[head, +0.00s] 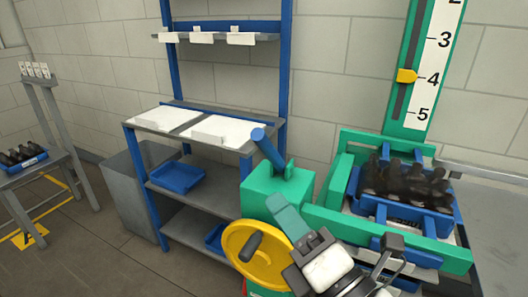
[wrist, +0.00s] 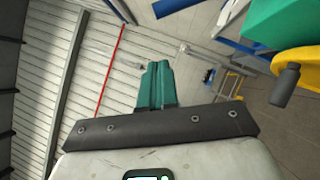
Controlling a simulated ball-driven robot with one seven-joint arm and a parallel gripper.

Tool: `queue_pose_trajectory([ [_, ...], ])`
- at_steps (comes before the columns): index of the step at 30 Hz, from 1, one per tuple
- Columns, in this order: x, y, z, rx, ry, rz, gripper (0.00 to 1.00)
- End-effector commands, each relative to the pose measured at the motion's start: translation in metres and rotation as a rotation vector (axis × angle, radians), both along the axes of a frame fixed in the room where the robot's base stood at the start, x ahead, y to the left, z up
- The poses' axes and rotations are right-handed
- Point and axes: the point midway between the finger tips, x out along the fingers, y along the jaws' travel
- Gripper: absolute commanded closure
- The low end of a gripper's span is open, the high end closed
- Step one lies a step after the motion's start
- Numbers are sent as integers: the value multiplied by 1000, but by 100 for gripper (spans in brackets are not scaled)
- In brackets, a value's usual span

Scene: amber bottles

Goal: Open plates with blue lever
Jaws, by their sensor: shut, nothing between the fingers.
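The blue lever (head: 268,148) rises from the top of a green box (head: 278,190) and leans to the upper left. Green plates (head: 342,165) stand around a blue tray (head: 440,222) of dark bottles (head: 405,182) to the right of the box. My gripper (head: 277,204), with green fingers, is in front of the green box and below the lever, apart from the lever in the picture. Its fingers are shut and empty.
A yellow handwheel (head: 240,242) with a dark knob is just left of my gripper; it also shows in the wrist view (wrist: 305,68). A green scale (head: 425,75) with a yellow pointer stands behind. A blue-framed shelf (head: 150,200) is at left.

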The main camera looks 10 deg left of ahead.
Motion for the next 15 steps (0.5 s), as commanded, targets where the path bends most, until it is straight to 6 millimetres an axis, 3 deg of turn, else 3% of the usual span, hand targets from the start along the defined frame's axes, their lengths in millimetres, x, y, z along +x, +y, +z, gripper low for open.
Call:
queue_pose_trajectory([
  [10, 50, 43, 22, 0, -1, 1, 100],
  [15, 71, 36, 33, 1, 0, -2, 100],
])
